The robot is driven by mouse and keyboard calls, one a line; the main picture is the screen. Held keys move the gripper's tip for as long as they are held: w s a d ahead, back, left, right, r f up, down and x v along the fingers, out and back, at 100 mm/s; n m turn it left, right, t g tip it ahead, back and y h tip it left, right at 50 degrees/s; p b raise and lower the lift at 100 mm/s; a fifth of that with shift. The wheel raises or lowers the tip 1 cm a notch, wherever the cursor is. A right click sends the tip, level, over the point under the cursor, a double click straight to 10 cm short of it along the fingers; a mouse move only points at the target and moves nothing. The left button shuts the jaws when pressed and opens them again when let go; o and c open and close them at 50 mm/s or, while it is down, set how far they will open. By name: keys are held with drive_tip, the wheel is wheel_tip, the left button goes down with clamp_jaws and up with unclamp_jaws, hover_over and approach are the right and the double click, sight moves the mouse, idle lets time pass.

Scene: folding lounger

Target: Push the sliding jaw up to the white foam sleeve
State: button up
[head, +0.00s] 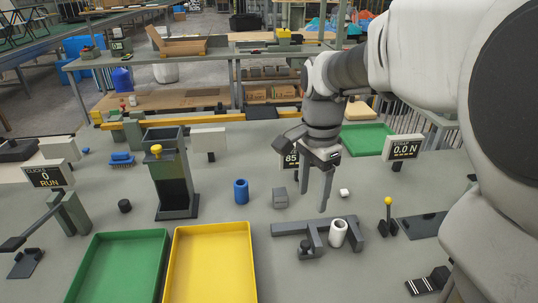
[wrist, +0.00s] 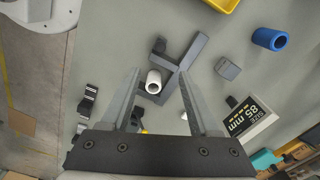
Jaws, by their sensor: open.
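The white foam sleeve (head: 338,234) stands upright on the dark grey clamp fixture (head: 290,228), close to its fixed end jaw (head: 354,229). The sliding jaw (head: 314,238), with a black knob, is left of the sleeve, and a gap shows between them. In the wrist view the sleeve (wrist: 153,82) and the sliding jaw (wrist: 165,55) show beyond my fingertips, with the jaw farther up the picture. My gripper (head: 325,200) is open and empty, pointing down above and behind the fixture in the head view. Its fingers also show in the wrist view (wrist: 159,73).
A grey block (head: 280,197) and a blue cylinder (head: 241,191) stand left of my gripper. Yellow (head: 253,272) and green (head: 162,270) trays lie at the front left. A yellow-knobbed lever (head: 388,215) stands right of the fixture. A sign reading 85 is close behind my gripper.

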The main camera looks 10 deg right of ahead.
sight(306, 243)
wheel_tip(306, 243, down, 15)
drive_tip(key=b, duration=0.3)
drive_tip(key=shift+r, duration=0.1)
clamp_jaws()
idle(1.3)
